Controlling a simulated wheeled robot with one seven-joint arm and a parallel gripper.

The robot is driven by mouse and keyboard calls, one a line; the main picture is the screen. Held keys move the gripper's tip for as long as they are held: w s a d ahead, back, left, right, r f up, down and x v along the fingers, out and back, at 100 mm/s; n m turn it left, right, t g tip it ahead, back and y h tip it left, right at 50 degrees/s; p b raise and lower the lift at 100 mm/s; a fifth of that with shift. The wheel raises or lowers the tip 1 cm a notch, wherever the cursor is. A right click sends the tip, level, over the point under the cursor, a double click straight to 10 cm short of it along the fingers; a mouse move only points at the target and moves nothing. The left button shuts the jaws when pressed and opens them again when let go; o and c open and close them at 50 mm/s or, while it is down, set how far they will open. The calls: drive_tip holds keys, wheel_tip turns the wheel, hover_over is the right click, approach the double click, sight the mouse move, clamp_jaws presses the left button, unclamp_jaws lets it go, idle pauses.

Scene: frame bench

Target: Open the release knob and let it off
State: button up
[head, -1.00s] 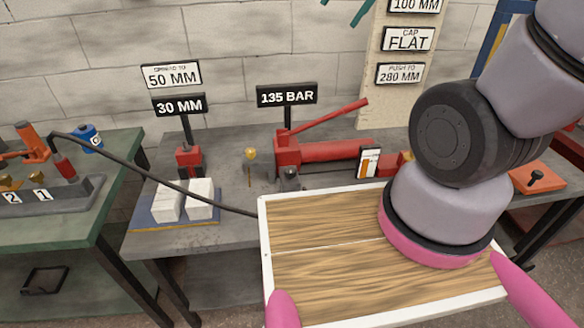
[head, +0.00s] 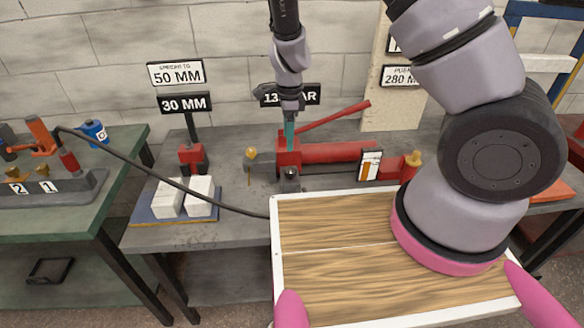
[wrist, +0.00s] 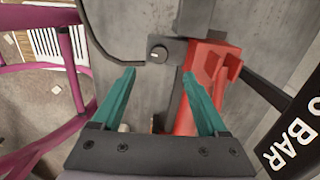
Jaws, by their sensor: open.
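The release knob (wrist: 158,54) is a small dark round knob with a pale mark, on a grey block beside the red pump (wrist: 205,85) in the wrist view. In the head view, the knob (head: 290,173) is small and dark at the near left end of the red hand pump (head: 340,152). My gripper (wrist: 158,73) is open and empty, its teal fingers to either side of the knob in the picture. In the head view, my gripper (head: 289,138) points down above the pump's left end. I cannot tell the exact gap to the knob.
The pump's red handle (head: 335,115) slants up to the right. The 135 bar sign (head: 305,95) stands just behind my gripper. A black hose (head: 190,188) runs left to the green bench (head: 75,215). A wooden board (head: 345,290) is in front.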

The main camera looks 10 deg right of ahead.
sight(289, 170)
wheel_tip(289, 170, down, 12)
drive_tip(key=shift+f, duration=0.1)
idle(0.5)
clamp_jaws()
